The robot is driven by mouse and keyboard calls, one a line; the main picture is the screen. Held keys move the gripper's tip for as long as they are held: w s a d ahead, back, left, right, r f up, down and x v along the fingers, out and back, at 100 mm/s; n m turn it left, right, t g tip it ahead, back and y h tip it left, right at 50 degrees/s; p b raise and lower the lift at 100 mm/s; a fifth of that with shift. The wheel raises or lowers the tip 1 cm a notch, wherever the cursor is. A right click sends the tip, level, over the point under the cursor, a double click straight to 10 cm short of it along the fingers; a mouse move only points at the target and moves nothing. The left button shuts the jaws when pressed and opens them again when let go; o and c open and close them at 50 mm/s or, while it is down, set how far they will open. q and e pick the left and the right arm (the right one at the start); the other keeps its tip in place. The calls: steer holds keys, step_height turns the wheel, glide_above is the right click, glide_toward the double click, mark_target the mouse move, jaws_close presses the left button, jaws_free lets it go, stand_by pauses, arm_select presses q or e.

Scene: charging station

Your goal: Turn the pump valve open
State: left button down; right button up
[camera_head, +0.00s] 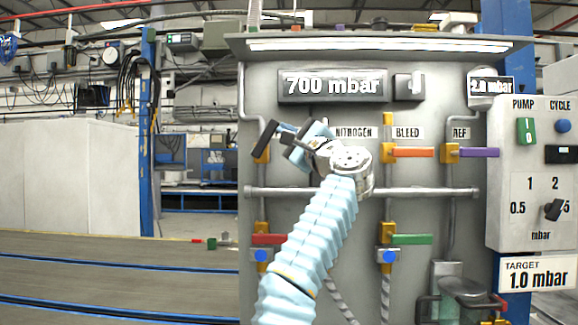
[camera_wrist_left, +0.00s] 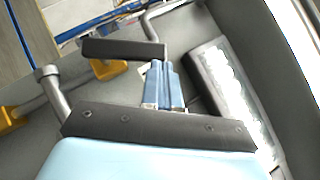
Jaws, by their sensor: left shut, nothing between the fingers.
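A black bar handle (camera_head: 265,138) stands tilted, nearly upright, at the upper-left yellow valve body (camera_head: 261,154); its label is hidden, so I cannot read it as the pump valve. In the left wrist view the black bar (camera_wrist_left: 122,48) lies across the top, with a yellow body (camera_wrist_left: 108,69) behind it. My left gripper (camera_head: 313,128) is shut and empty, just right of the bar. Its blue fingers (camera_wrist_left: 162,80) lie together close to the bar's upper end; I cannot tell if they touch. My left forearm hides part of the panel. My right gripper is out of view.
The bleed valve has an orange handle (camera_head: 412,152), the reference valve a purple one (camera_head: 479,152). Lower valves have red (camera_head: 268,239) and green (camera_head: 411,239) handles. A horizontal pipe (camera_head: 425,191) crosses the panel. A display (camera_head: 333,86) reads 700 mbar. A control box (camera_head: 535,180) stands right.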

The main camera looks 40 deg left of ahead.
arm_select(q)
steer(key=shift+s+a+r+p, duration=0.35)
steer(key=shift+s+a+r, duration=0.25)
steer(key=shift+r, duration=0.2)
steer(key=shift+s+a+r+p, duration=0.35)
steer(key=shift+s+a+r, duration=0.1)
steer(key=shift+a+r, duration=0.3)
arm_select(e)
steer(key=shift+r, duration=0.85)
arm_select(q)
steer(key=shift+d, duration=0.1)
